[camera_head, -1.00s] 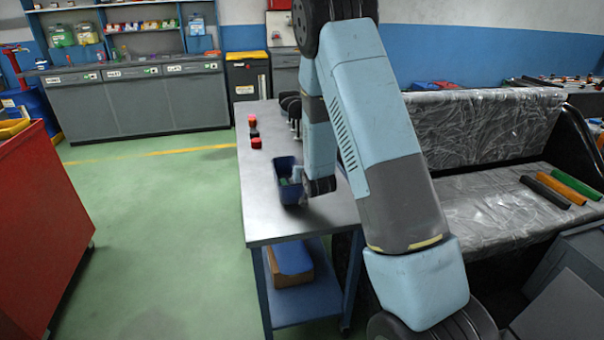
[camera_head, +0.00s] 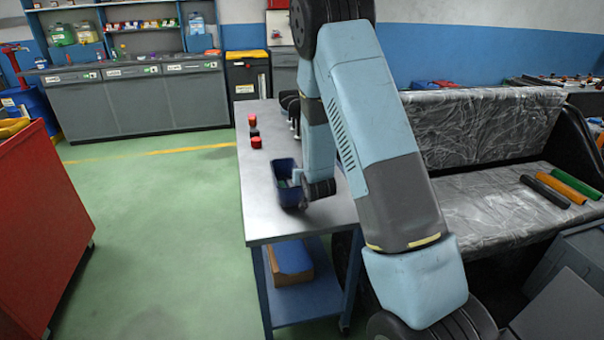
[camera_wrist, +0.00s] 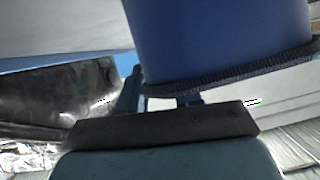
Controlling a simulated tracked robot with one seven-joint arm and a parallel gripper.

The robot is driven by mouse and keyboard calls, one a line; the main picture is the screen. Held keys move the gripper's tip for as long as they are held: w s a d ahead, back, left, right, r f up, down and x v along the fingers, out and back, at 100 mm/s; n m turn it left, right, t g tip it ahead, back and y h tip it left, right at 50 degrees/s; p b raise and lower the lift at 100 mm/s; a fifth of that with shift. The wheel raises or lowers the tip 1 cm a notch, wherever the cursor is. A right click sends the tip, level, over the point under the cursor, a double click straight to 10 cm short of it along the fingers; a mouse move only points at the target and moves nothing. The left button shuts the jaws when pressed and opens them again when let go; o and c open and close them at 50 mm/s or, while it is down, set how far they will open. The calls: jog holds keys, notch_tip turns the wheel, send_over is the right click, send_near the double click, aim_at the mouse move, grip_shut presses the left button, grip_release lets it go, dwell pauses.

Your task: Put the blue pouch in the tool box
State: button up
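The blue pouch (camera_head: 284,185) is dark blue and open at the top. It stands upright on the grey metal bench top, near its front end. My gripper (camera_head: 298,178) is at the right side of the pouch, level with its upper part. In the wrist view the pouch (camera_wrist: 220,38) fills the upper middle, very close, with a dark band along its edge. Whether the fingers are clamped on it is hidden. I cannot make out a tool box for certain.
The metal bench (camera_head: 262,215) has red-capped items (camera_head: 256,142) behind the pouch. A blue-topped box (camera_head: 291,259) lies on its lower shelf. A red cabinet (camera_head: 40,225) stands at left. A plastic-wrapped seat (camera_head: 485,210) is at right. Green floor lies clear between cabinet and bench.

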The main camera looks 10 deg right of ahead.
jog(key=v, duration=1.1)
jog(key=s+d+r+g, duration=0.1)
jog(key=s+r+g, duration=0.1)
jog(key=s+r, duration=0.45)
jog(key=s+d+r+g, duration=0.15)
jog(key=s+r, duration=0.25)
jog(key=r, duration=0.6)
jog(key=s+r+g, duration=0.2)
jog(key=s+r, duration=0.2)
jog(key=s, duration=0.6)
jog(key=s+r+n+g, duration=0.1)
jog(key=s+r, duration=0.4)
jog(key=s, duration=0.6)
jog(key=shift+s+r+n+g, duration=0.2)
jog(key=shift+s+n+g, duration=0.1)
jog(key=shift+g, duration=0.35)
jog(key=shift+s+r, duration=0.1)
jog(key=shift+s, duration=0.3)
jog(key=shift+d, duration=0.1)
